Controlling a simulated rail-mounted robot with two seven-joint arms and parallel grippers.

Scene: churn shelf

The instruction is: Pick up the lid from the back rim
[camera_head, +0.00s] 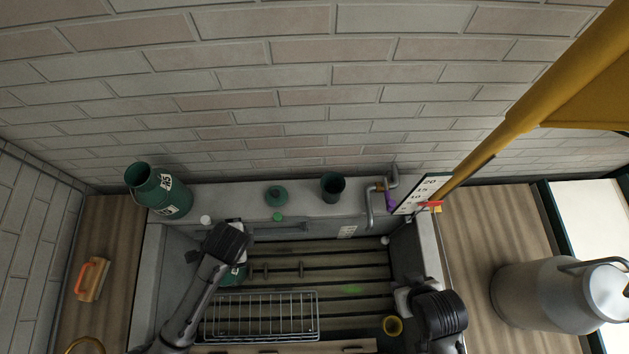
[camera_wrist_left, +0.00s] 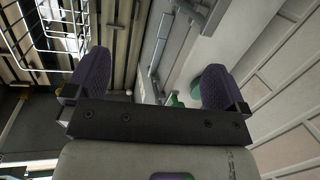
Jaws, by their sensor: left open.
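The green lid (camera_head: 276,195) lies on the back rim (camera_head: 305,203) of the sink, left of a dark green cup. A small green knob-like object (camera_head: 278,217) sits just in front of it. My left gripper (camera_head: 236,226) is over the sink's back left, to the left of and in front of the lid. In the left wrist view its two purple-padded fingers (camera_wrist_left: 152,82) are spread with nothing between them. A green round piece (camera_wrist_left: 195,88), apparently the lid, is partly hidden behind the right finger. My right gripper (camera_head: 402,298) is over the sink's right side; its fingers are not clear.
A green churn (camera_head: 160,190) stands at the back left corner and the green cup (camera_head: 332,186) on the rim. A tap (camera_head: 376,200) and number board (camera_head: 424,192) are to the right.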

